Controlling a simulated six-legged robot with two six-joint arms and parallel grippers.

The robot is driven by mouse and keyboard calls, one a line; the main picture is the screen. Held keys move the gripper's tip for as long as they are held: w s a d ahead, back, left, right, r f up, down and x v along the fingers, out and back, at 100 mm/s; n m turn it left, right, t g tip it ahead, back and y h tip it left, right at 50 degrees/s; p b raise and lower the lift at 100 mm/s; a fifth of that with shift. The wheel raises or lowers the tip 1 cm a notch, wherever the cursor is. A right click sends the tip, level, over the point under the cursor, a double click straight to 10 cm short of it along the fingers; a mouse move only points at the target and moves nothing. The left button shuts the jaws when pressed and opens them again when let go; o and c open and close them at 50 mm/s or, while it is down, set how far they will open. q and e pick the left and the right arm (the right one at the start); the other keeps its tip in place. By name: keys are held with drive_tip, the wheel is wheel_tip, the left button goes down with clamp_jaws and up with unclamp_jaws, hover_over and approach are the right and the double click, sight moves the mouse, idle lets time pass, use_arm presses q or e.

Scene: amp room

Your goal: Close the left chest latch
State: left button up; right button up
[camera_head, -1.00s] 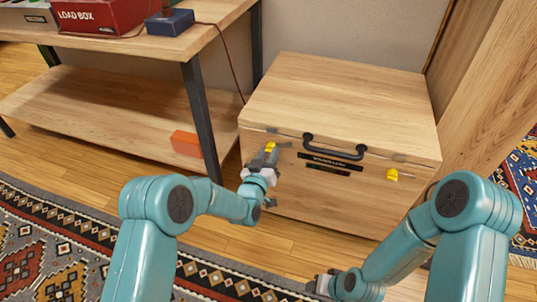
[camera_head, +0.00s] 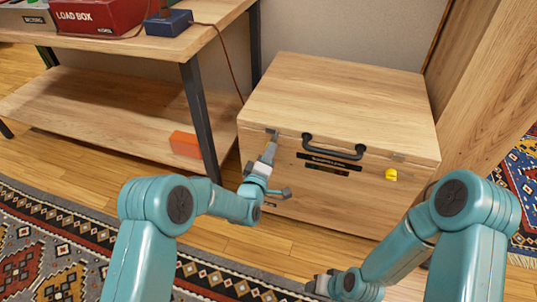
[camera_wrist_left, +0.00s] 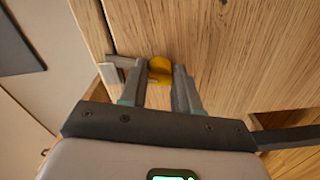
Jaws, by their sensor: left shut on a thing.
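The wooden chest (camera_head: 340,95) stands with its lid down and a dark handle (camera_head: 333,148) on its front. My left gripper (camera_head: 269,152) is at the left part of the chest front, just below a small metal plate (camera_head: 271,131) at the lid edge. In the left wrist view its two fingers (camera_wrist_left: 160,80) are shut on the yellow tab of the left latch (camera_wrist_left: 159,68). A metal piece (camera_wrist_left: 121,61) shows beside the tab. The fingers hide this tab in the head view. The right latch's yellow tab (camera_head: 391,175) is in plain view. My right gripper (camera_head: 322,284) is low, away from the chest.
A wooden shelf table (camera_head: 110,115) with a dark metal leg (camera_head: 200,120) stands left of the chest. An orange box (camera_head: 185,145) lies on its lower shelf. A wooden panel (camera_head: 485,105) stands close on the right.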

use_arm(q)
drive_tip(key=shift+s+n, duration=0.1)
drive_tip(key=shift+n, duration=1.5)
drive_tip(key=o, duration=1.1)
drive_tip(key=shift+c, duration=0.2)
drive_tip(key=p+v, duration=0.5)
drive_tip(key=v, duration=1.1)
use_arm(e)
drive_tip(key=s+r+g, duration=0.1)
drive_tip(key=s+r, duration=0.2)
drive_tip(key=r, duration=0.2)
drive_tip(key=shift+s+a, duration=0.35)
drive_tip(key=shift+s, duration=0.05)
use_arm(q)
drive_tip(key=shift+s, duration=0.15)
